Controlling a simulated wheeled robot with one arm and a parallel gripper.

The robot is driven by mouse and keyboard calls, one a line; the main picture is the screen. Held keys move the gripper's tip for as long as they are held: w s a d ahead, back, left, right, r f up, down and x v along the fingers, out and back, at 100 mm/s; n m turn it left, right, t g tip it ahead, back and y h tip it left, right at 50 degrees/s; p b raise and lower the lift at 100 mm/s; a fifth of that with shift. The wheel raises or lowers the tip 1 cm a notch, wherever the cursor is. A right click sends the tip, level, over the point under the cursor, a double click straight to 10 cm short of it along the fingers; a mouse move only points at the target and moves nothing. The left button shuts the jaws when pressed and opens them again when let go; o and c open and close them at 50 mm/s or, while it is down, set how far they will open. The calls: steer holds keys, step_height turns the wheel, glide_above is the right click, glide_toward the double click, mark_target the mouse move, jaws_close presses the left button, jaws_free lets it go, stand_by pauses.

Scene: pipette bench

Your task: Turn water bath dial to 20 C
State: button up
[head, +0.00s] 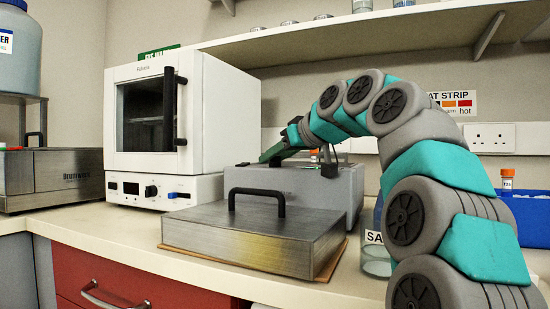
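A grey box-shaped unit (240,178) stands on the bench in the middle of the head view; it may be the water bath, but I cannot read a label on it. No temperature dial can be made out on it. A brushed-metal box or lid with a black handle (257,238) sits in front of it and hides its lower front. My gripper (272,153) is over the top of the grey unit, pointing down and left. It is small and partly hidden by my arm, so I cannot tell if its fingers are open or touching anything.
A white oven (210,115) with a black knob stands left of the grey unit. A metal box (68,178) is at far left. A glass jar (376,258) and blue rack (530,215) are beside my arm. A shelf (350,38) runs above.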

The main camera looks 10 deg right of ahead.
steer(key=o, duration=0.4)
steer(key=shift+c, duration=0.2)
steer(key=shift+v, duration=3.9)
steer(key=shift+c, duration=0.2)
